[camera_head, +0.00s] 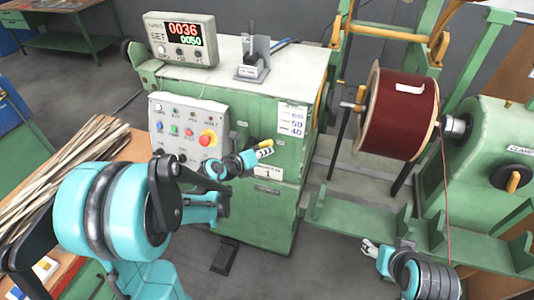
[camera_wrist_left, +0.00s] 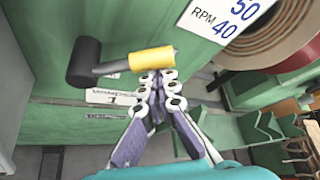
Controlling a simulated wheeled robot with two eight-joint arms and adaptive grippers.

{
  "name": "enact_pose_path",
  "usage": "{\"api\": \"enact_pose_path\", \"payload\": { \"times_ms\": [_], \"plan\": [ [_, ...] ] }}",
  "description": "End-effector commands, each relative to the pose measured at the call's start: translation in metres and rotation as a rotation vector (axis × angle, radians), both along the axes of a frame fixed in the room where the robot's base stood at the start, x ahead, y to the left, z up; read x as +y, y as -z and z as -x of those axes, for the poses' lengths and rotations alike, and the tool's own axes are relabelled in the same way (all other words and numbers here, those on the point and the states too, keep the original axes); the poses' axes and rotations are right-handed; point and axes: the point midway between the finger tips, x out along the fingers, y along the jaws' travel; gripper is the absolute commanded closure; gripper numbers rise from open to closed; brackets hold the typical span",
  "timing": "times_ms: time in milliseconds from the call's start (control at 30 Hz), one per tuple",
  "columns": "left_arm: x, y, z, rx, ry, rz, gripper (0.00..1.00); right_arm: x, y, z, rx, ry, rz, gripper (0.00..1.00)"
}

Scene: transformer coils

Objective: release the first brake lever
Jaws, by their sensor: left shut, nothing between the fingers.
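The brake lever has a black hub and arm and a yellow grip (camera_wrist_left: 151,59). It sticks out from the green machine front, above a small white label, and its grip runs roughly level in the left wrist view. The yellow grip (camera_head: 266,143) also shows in the head view. My left gripper (camera_wrist_left: 159,76) is shut and empty, with its fingertips right at the lower edge of the grip; I cannot tell whether they touch. It also shows in the head view (camera_head: 265,152). My right gripper (camera_head: 370,247) is low at the right; its opening is unclear.
The green machine cabinet (camera_head: 288,150) carries a button panel (camera_head: 190,128) and a counter box (camera_head: 180,40). A dark red wire spool (camera_head: 402,115) stands to the right. A green rail (camera_head: 400,228) runs below it. A black pedal (camera_head: 224,257) is on the floor.

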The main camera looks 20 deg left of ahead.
Motion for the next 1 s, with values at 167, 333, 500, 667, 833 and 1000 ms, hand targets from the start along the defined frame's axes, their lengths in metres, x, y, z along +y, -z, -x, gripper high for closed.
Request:
{"api": "enact_pose_path", "payload": {
  "times_ms": [167,333,500,667,833,1000],
  "plan": [
    [0.007,-0.007,-0.001,0.002,-0.005,0.111,1.00,0.000,0.005,0.000,0.000,0.000,0.000,0.43],
    [0.017,-0.017,-0.001,0.007,-0.005,0.268,1.00,0.000,0.012,0.000,0.000,0.000,0.000,0.43],
    [0.027,-0.025,-0.002,0.013,-0.004,0.428,1.00,0.000,0.022,0.000,0.000,0.000,0.000,0.43],
    [0.037,-0.032,-0.002,0.018,-0.004,0.577,1.00,0.000,0.032,0.000,0.000,0.000,0.000,0.43],
    [0.048,-0.037,-0.002,0.023,-0.003,0.716,1.00,0.000,0.041,0.000,0.000,0.000,0.000,0.43],
    [0.056,-0.041,-0.002,0.028,-0.002,0.828,1.00,0.000,0.046,0.000,0.000,0.000,0.000,0.43]
  ]
}}
